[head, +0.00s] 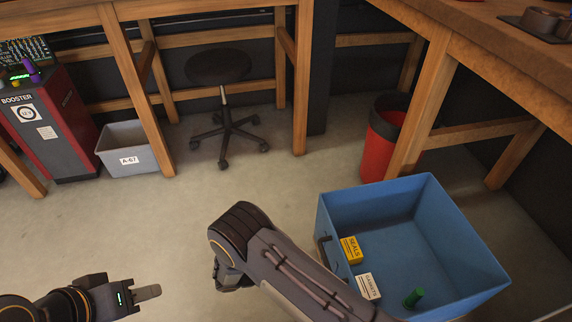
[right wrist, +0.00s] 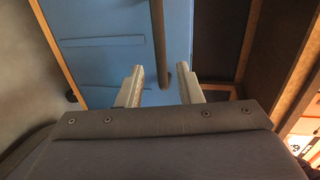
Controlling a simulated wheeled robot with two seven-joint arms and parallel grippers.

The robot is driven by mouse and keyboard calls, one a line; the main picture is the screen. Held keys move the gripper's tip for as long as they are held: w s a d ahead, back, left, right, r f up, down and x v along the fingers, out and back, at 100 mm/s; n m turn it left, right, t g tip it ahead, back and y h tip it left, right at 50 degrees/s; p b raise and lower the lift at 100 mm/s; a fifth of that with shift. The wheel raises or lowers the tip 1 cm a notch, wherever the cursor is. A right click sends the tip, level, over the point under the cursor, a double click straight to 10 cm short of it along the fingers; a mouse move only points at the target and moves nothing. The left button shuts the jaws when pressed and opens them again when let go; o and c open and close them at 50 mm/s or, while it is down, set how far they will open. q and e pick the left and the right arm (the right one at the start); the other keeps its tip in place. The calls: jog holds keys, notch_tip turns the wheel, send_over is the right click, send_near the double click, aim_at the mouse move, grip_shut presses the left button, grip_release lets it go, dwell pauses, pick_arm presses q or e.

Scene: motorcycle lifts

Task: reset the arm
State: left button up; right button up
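My left gripper (head: 147,292) is at the lower left of the head view, above bare floor, with nothing seen in it. Its fingers show as one block, so their gap cannot be judged. My right arm (head: 285,262) crosses the lower middle of the head view, in front of the blue bin's left side, and its gripper is hidden there. In the right wrist view, my right gripper (right wrist: 160,85) is open, fingers apart and empty. A dark bar (right wrist: 158,40) appears between the fingertips against a blue surface (right wrist: 105,42); contact cannot be told.
The blue bin (head: 472,250) holds a yellow box (head: 351,250), a white box (head: 368,286) and a green item (head: 414,297). A red bin (head: 376,150), wooden benches (head: 440,95), a stool (head: 219,67), a grey bin (head: 130,165) and a booster unit (head: 60,125) stand behind. Middle floor is clear.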

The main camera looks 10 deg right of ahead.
jog(key=s+d+r+m+g+y, duration=0.1)
jog(key=d+r+m+g+y, duration=0.2)
jog(key=r+m+y, duration=0.45)
jog(key=s+d+r+m+g+y, duration=0.2)
jog(key=d+r+m+y, duration=0.2)
jog(key=r+m, duration=0.6)
jog(key=s+d+r+m+t+y, duration=0.3)
jog(key=s+r+m+t+y, duration=0.75)
jog(key=m, duration=1.05)
notch_tip(320, 180, up, 36)
jog(key=s+h+p, duration=0.1)
jog(key=h+p, duration=0.1)
jog(key=p, duration=3.1)
jog(key=shift+s+g+h, duration=0.3)
jog(key=shift+s+g, duration=0.1)
jog(key=shift+g, duration=0.05)
